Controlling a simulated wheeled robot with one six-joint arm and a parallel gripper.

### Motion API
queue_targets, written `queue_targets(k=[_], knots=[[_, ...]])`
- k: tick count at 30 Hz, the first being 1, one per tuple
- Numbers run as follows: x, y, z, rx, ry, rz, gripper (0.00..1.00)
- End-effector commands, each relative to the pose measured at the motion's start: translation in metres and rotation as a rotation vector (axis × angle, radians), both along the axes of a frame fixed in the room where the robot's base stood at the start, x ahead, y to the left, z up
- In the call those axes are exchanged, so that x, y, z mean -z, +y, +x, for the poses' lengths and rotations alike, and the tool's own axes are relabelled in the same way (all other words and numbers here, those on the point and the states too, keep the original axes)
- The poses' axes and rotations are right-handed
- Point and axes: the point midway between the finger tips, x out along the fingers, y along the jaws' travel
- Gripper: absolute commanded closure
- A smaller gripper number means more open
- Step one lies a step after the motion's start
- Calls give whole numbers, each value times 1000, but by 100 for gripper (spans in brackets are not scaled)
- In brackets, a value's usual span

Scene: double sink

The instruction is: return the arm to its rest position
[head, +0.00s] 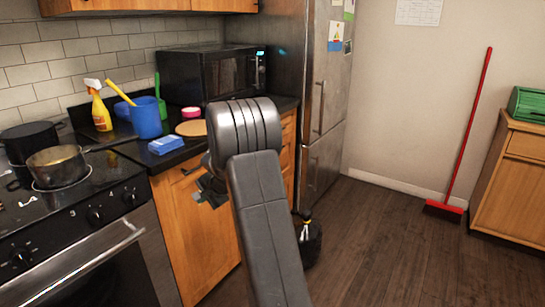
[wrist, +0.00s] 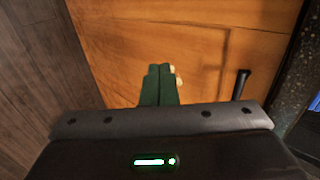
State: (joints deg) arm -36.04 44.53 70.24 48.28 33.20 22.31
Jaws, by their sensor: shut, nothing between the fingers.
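My gripper (wrist: 160,84) shows in the wrist view with its two dark green fingers together and nothing between them. It points toward a wooden cabinet front (wrist: 200,40). In the head view my arm rises from the bottom middle and bends over in front of the counter. The gripper end (head: 207,190) is partly hidden behind the arm, close to the cabinet front (head: 200,235) beside the oven. I cannot tell exactly how far the fingers are from the wood.
The counter holds a blue jug (head: 146,118), a spray bottle (head: 99,108), a blue packet (head: 166,145) and a microwave (head: 208,75). A pot (head: 58,165) stands on the stove. A fridge (head: 325,90) is behind. A red broom (head: 467,135) leans on the wall. The floor (head: 390,250) at right is clear.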

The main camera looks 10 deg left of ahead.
Motion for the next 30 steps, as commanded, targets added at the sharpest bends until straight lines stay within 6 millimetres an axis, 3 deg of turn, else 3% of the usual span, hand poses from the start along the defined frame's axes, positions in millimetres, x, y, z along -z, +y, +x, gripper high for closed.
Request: queue_targets(k=[11, 26, 30], knots=[[10, 9, 3, -2, 1, -1, 100], [69, 69, 24, -1, 1, -2, 100], [66, 80, 24, -3, -1, -1, 100]])
